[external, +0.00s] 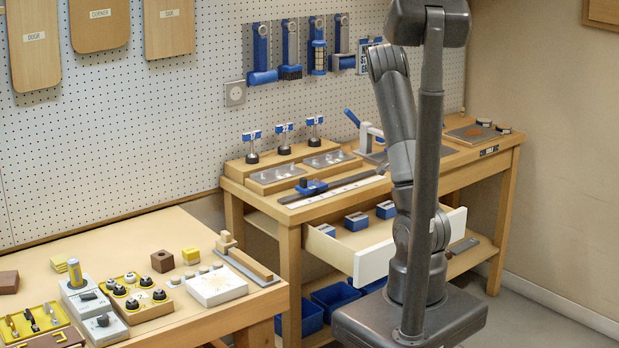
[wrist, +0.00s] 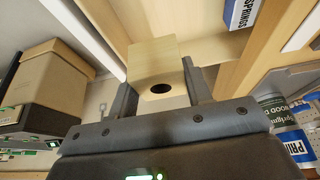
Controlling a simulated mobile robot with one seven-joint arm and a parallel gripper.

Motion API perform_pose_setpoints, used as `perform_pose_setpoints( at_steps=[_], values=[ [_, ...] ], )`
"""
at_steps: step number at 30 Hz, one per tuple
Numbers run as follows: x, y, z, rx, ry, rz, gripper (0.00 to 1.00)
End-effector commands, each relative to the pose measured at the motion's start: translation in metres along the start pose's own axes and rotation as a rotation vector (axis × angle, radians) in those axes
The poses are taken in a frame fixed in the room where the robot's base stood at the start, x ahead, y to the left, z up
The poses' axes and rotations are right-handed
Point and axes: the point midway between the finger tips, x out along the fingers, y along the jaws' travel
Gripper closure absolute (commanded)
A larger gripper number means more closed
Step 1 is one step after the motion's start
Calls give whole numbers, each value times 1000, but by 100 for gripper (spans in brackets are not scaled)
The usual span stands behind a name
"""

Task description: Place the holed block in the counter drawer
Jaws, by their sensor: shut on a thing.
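In the wrist view my gripper (wrist: 158,85) is shut on the holed block (wrist: 152,55), a pale wooden block with a dark round hole in its near face. One finger lies on each side of it. In the external view my arm and column hide the gripper and the block. The counter drawer (external: 368,262) is pulled out below the right bench top, with a white front and pale wooden inside. Part of its right side is hidden behind my arm.
Several blue-labelled boxes (external: 357,221) stand in the drawer, with bare floor between them. A box marked SPRINGS (wrist: 243,12) shows near the block in the wrist view. Blue bins (external: 335,297) sit below the drawer. The left table (external: 120,240) holds several parts and trays.

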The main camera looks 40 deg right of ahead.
Motion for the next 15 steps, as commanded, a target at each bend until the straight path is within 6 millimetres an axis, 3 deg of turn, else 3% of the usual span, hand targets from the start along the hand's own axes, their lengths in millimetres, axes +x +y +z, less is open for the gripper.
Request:
perform_pose_setpoints(
  at_steps=[3, 15],
  values=[
    [26, 2, 11, 0, -2, 5, 77],
    [81, 1, 33, -2, -1, 4, 77]
  ],
)
